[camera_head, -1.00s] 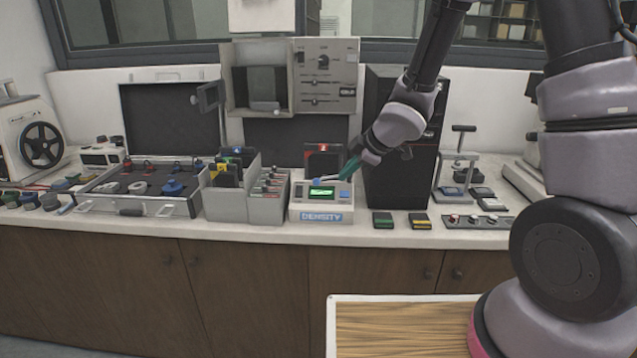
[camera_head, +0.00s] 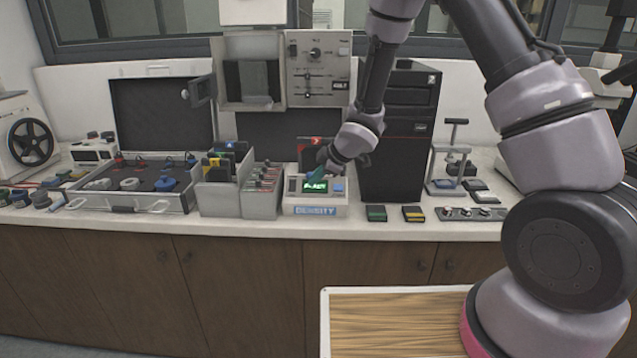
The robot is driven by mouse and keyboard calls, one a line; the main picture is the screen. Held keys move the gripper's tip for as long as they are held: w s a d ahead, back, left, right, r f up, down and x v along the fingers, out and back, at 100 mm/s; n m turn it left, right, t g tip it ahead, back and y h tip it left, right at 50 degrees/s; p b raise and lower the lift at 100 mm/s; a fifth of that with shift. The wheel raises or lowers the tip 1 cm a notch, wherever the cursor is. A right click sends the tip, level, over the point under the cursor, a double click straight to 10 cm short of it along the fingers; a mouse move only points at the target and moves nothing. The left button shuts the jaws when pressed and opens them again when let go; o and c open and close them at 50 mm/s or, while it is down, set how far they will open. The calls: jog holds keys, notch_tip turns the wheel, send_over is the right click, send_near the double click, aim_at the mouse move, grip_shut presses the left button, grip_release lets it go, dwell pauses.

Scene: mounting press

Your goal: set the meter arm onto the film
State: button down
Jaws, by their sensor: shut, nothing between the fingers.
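The density meter (camera_head: 315,209) is a small white box on the counter with a blue DENSITY label. Its green display (camera_head: 314,186) is lit, with text too small to read surely. My gripper (camera_head: 322,172) is at the meter's top, close above the display, its teal fingers shut with nothing between them. The meter arm and the film are hidden or too small to make out near my gripper. I cannot tell whether my fingers touch the arm.
A tall black cabinet (camera_head: 396,150) stands right of the meter, close to my wrist. A grey holder with slots (camera_head: 262,204) stands just left. An open case (camera_head: 130,200) is further left. Green (camera_head: 376,213) and yellow-marked (camera_head: 413,214) blocks lie on the counter (camera_head: 355,229) at right.

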aim_at(307, 175)
jog(key=shift+w, duration=0.2)
jog(key=shift+w+a+m+t+h, duration=0.55)
jog(key=shift+w+a+m, duration=0.4)
jog(key=shift+m, duration=0.25)
jog(key=shift+w+a+m+t+h, duration=0.25)
jog(key=shift+w+a+m+h, duration=0.1)
jog(key=shift+w+m, duration=0.25)
jog(key=shift+w+a, duration=0.2)
jog(key=shift+w, duration=0.55)
jog(key=shift+s, duration=0.15)
